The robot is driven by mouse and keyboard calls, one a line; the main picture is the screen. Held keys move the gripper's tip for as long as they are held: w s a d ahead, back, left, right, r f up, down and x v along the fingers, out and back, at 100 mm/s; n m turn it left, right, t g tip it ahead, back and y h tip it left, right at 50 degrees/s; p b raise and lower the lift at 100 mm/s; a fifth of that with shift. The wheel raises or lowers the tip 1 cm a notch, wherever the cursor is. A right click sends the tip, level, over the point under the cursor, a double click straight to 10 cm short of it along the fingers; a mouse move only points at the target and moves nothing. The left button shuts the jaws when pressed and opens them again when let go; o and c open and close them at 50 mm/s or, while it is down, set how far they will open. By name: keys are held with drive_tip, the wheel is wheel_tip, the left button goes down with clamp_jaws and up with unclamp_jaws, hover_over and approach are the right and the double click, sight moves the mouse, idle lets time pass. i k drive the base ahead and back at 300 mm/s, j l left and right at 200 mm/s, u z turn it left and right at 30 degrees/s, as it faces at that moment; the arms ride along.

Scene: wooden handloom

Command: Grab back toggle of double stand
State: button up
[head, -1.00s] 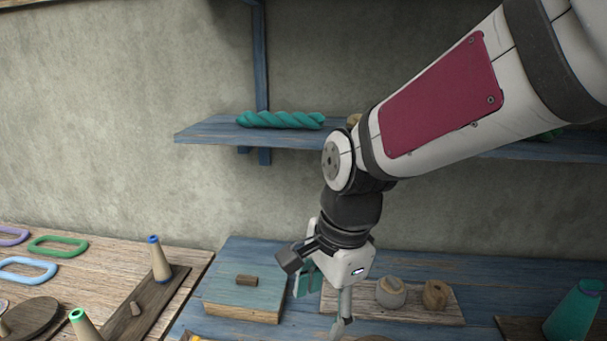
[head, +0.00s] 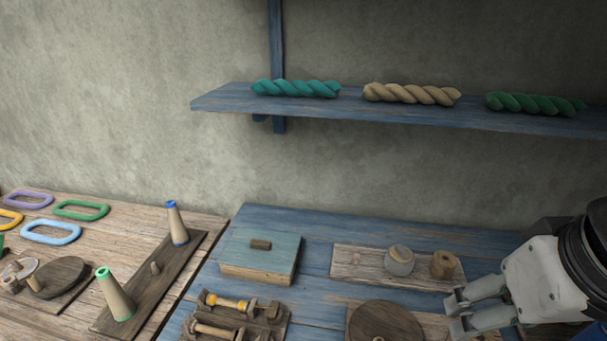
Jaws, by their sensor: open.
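A low wooden stand (head: 284,326) with two rows, which looks like the double stand, sits on the blue table at the bottom of the head view, cut off by the frame edge. Its back row holds a spool (head: 230,303) wound with yellow. A small wooden piece (head: 272,309) at the right end of that row looks like the back toggle. The front row holds a plain wooden spool (head: 212,329). My gripper (head: 458,314) is open and empty at the lower right, well to the right of the stand and apart from it.
A round dark wooden disc (head: 385,322) lies between the stand and my gripper. Behind are a teal-topped block (head: 262,255) and a board (head: 348,263) bearing two small round pieces. A dark board (head: 150,284) with two cones stands left.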

sight(272, 314)
drive_tip(key=u, duration=0.75)
drive_tip(key=k, duration=0.2)
drive_tip(key=i+j+z, duration=0.2)
drive_tip(key=z, duration=0.15)
drive_tip(key=i+j+z, duration=0.3)
